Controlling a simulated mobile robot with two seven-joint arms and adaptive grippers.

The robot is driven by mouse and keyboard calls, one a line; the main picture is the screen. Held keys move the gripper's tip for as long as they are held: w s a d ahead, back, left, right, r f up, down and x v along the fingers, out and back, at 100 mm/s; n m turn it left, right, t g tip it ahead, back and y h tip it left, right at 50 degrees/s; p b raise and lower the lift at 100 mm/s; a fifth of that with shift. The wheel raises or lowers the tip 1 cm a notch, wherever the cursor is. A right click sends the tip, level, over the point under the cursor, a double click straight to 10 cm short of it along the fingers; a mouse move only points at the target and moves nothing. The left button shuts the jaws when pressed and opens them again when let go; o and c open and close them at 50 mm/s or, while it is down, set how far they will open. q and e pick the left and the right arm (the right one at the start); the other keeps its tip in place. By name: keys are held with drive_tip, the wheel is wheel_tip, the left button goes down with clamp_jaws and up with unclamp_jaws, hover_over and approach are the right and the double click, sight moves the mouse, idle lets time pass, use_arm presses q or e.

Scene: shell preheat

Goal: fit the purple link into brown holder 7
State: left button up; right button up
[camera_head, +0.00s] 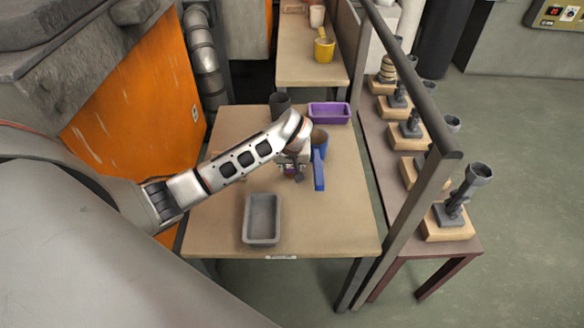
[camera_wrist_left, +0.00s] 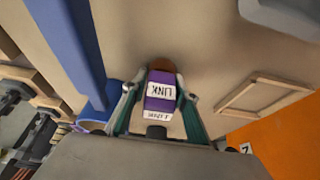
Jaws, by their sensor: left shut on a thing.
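My left gripper (camera_head: 292,172) is over the middle of the near table, beside a blue handle. In the left wrist view my left gripper (camera_wrist_left: 158,100) is shut on the purple link (camera_wrist_left: 158,88), a small block with a white LINK label. A brown part shows at the link's far end. Only a sliver of purple shows under the gripper in the head view. A shallow tan rectangular frame (camera_wrist_left: 262,94) lies on the table in the wrist view; I cannot tell whether it is brown holder 7. A small tag with a 7 (camera_wrist_left: 246,148) shows near the orange panel. My right gripper is not in view.
A blue pot (camera_head: 320,138) with a long handle is just right of the gripper. A purple tray (camera_head: 329,112), a dark cup (camera_head: 280,104) and a grey tray (camera_head: 262,218) stand on the table (camera_head: 335,232). A metal rail (camera_head: 420,170) runs along the right. The table's front right is clear.

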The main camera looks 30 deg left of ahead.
use_arm(q)
drive_tip(key=shift+f, duration=0.2)
drive_tip(key=o, duration=1.2)
drive_tip(key=shift+o, duration=0.2)
